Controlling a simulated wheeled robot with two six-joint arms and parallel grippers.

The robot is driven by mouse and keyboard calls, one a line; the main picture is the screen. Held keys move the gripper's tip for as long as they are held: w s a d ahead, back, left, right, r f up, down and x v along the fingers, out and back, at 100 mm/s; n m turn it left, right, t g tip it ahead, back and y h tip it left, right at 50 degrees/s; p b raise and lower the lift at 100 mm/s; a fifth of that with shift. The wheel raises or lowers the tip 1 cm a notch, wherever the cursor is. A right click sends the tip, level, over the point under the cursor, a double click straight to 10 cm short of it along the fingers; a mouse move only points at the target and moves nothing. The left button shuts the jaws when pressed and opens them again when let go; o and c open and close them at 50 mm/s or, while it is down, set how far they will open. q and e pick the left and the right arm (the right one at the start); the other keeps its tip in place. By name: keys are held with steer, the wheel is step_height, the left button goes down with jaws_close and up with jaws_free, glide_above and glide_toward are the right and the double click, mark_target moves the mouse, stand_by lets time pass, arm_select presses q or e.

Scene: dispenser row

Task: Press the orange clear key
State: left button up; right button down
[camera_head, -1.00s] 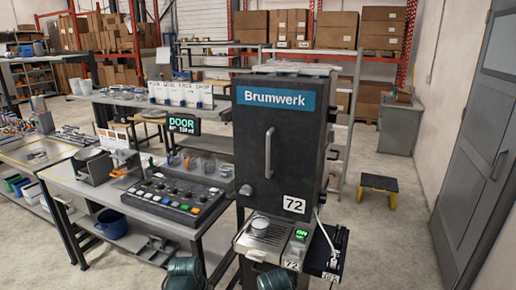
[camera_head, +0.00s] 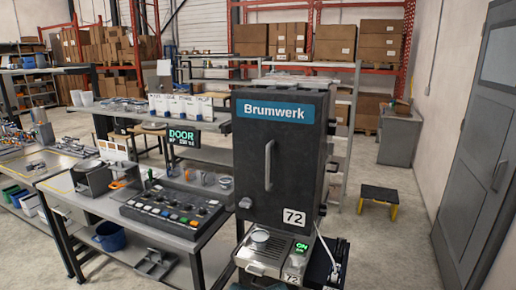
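A dark key panel (camera_head: 140,209) lies on the grey bench left of the tall Brumwerk machine. It carries rows of knobs and a front row of small coloured keys. A key that looks orange (camera_head: 193,223) is near the right end of that front row; the keys are tiny, so its colour and any label are hard to be sure of. Nothing covers the panel. Neither of my grippers shows in the view, so I cannot see their state.
The black Brumwerk machine (camera_head: 285,165) stands right of the panel, with a cup (camera_head: 260,236) on its tray and a green lit display (camera_head: 301,247). A display reading DOOR (camera_head: 184,136) stands behind the panel. A blue bucket (camera_head: 110,238) is under the bench. A step stool (camera_head: 379,194) stands right.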

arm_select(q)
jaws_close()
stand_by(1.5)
